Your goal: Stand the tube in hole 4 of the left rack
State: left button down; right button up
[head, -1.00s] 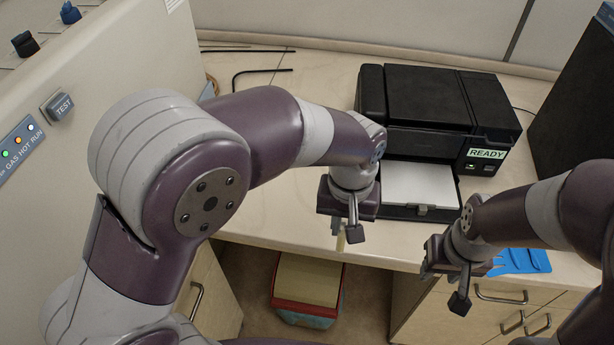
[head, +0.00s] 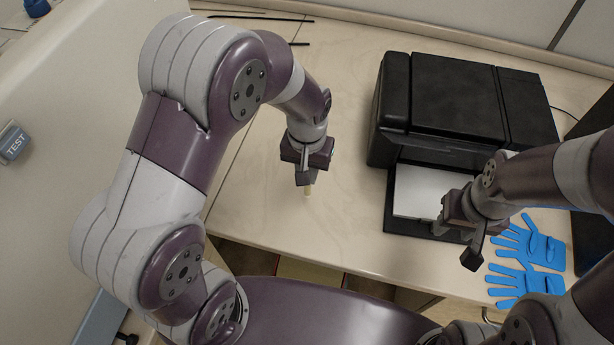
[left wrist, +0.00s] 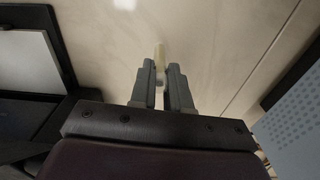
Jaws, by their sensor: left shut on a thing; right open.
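My left gripper (head: 307,180) is over the bench, left of the printer, with its fingers pointing down. It is shut on a small pale tube (head: 308,191), whose end sticks out below the fingers. In the left wrist view the tube (left wrist: 159,57) shows beyond the fingertips of the left gripper (left wrist: 160,75). My right gripper (head: 455,240) is open and empty in front of the printer's paper tray. I cannot make out the left rack or its holes in any view.
A black printer (head: 440,105) with white paper (head: 415,190) stands at the back of the bench (head: 345,130). Blue gloves (head: 530,262) lie at the right. Dark rods (head: 265,16) lie at the far left. A pale panel with a TEST button (head: 14,143) stands at the left.

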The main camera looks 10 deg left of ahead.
aim_at(307, 195)
pick_arm(q)
jog(key=f, duration=0.3)
jog(key=shift+s+f+p, duration=0.3)
jog(key=shift+p, duration=0.05)
jog(key=shift+f, duration=0.15)
jog(key=shift+w, duration=0.1)
jog(key=shift+f, duration=0.2)
jog(key=c, duration=1.1)
grip_release()
jog(key=shift+r, duration=0.1)
